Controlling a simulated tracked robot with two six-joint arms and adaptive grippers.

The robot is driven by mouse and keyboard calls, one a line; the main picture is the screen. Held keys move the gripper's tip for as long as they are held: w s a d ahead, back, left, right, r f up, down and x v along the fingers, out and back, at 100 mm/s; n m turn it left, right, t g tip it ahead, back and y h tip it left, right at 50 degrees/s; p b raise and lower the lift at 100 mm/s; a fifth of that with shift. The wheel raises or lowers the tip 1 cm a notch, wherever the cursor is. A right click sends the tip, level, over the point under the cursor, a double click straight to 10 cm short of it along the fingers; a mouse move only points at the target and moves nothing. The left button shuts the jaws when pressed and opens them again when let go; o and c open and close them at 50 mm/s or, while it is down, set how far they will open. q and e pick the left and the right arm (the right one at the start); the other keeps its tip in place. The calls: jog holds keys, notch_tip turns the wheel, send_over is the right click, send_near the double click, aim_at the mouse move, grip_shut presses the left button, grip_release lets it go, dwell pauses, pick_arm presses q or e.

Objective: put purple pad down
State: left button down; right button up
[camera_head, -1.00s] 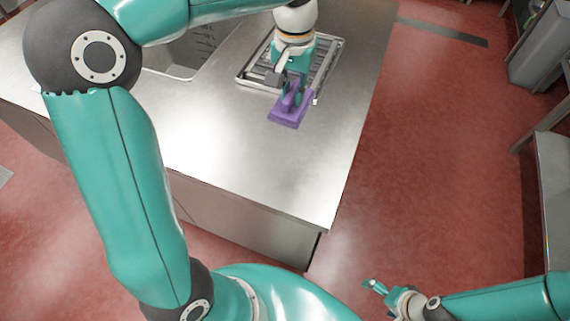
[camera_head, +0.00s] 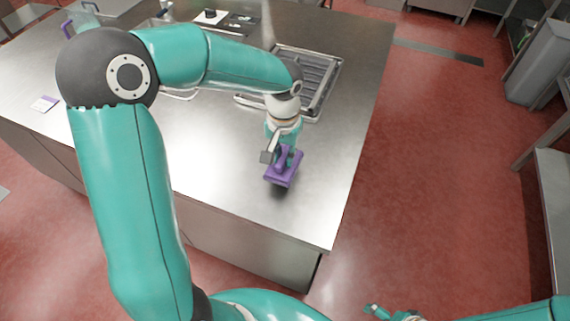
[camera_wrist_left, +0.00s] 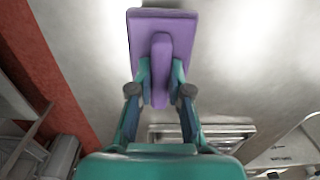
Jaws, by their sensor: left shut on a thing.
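The purple pad (camera_head: 284,177) is a flat block with a raised handle. My left gripper (camera_head: 285,158) is shut on its handle. In the head view the pad is over the steel counter (camera_head: 225,165), near its front right part. I cannot tell whether it touches the surface. In the left wrist view the pad (camera_wrist_left: 176,24) lies beyond the fingers, with its handle between the fingertips of my left gripper (camera_wrist_left: 159,85). My right gripper (camera_head: 377,312) is at the bottom edge of the head view, over the floor, and partly cut off.
A metal rack tray (camera_head: 318,75) sits behind the pad, partly hidden by my left arm. A jug (camera_head: 82,22) stands at the back left. The counter around the pad is clear.

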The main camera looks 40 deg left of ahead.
aim_at(284, 165)
pick_arm(q)
jog(key=shift+f, duration=1.95)
jog(key=shift+f, duration=0.2)
jog(key=c, duration=1.1)
grip_release()
jog(key=shift+r, duration=0.1)
jog(key=shift+r, duration=0.1)
notch_tip(284, 165, up, 12)
jog(key=shift+r, duration=0.1)
